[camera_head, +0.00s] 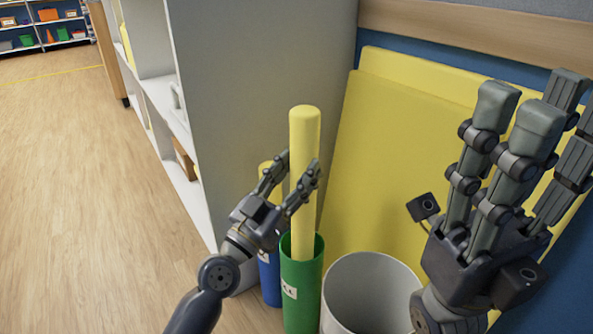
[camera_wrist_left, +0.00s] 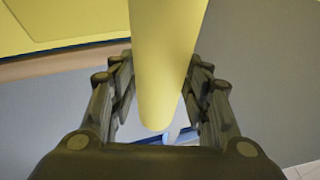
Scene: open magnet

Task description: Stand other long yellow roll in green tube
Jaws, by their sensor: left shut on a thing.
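A long yellow roll (camera_head: 303,130) stands nearly upright, with its lower end inside the mouth of the green tube (camera_head: 302,295). The tube's front rim hides the roll's bottom, so I cannot tell how deep it sits. My left gripper (camera_head: 300,180) is shut on this roll above the tube. In the left wrist view the roll (camera_wrist_left: 165,60) passes between the fingers (camera_wrist_left: 160,95), with one rounded end showing. My right gripper (camera_head: 520,110) is open and empty at the right, its fingers pointing up.
Another yellow roll (camera_head: 265,168) stands in a blue tube (camera_head: 269,280) just behind left. A white round bin (camera_head: 365,285) stands close right of the green tube. Yellow boards (camera_head: 370,150) lean on the wall. A grey shelf side (camera_head: 255,80) rises behind. Floor (camera_head: 90,200) at left is clear.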

